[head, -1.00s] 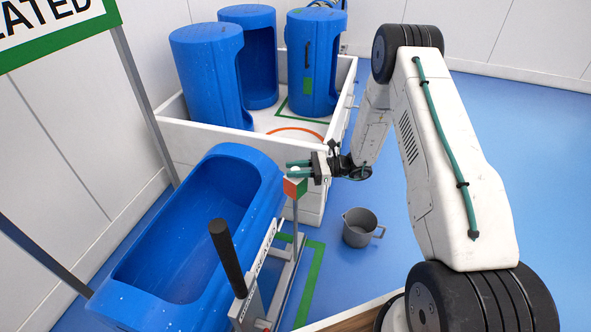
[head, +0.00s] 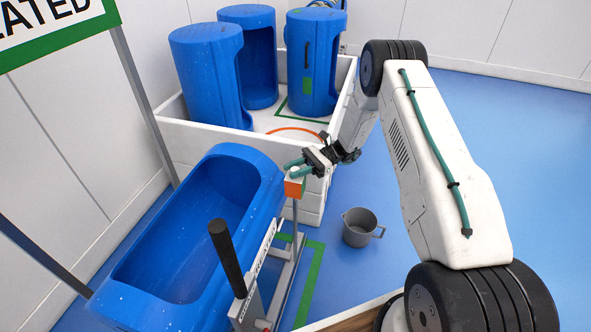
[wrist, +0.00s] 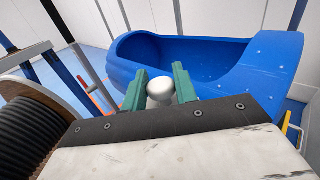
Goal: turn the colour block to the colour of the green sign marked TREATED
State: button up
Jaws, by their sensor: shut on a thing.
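The colour block (head: 294,188) sits on top of a thin post at the carrier's far end. In the head view its orange face turns towards me, with a narrow strip of green at its right edge. My gripper (head: 297,168) is above the block, with its green fingers shut on the block's white knob. In the wrist view the knob (wrist: 160,90) shows between both fingers; the coloured faces are hidden there. The green-bordered sign (head: 60,35) is at the upper left, cut by the picture edge so that only "ATED" shows.
A blue tub (head: 190,235) lies on the carrier beside the post, near an upright black handle (head: 226,258). A grey jug (head: 360,226) stands on the floor to the right. Several blue tubs stand in a white-walled bay (head: 190,140) behind. Floor at the right is clear.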

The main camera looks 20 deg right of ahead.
jog(key=o, duration=0.9)
jog(key=shift+o, duration=0.2)
jog(key=w+d, duration=0.1)
jog(key=d, duration=0.6)
jog(key=shift+w+d, duration=0.15)
jog(key=shift+d, duration=0.2)
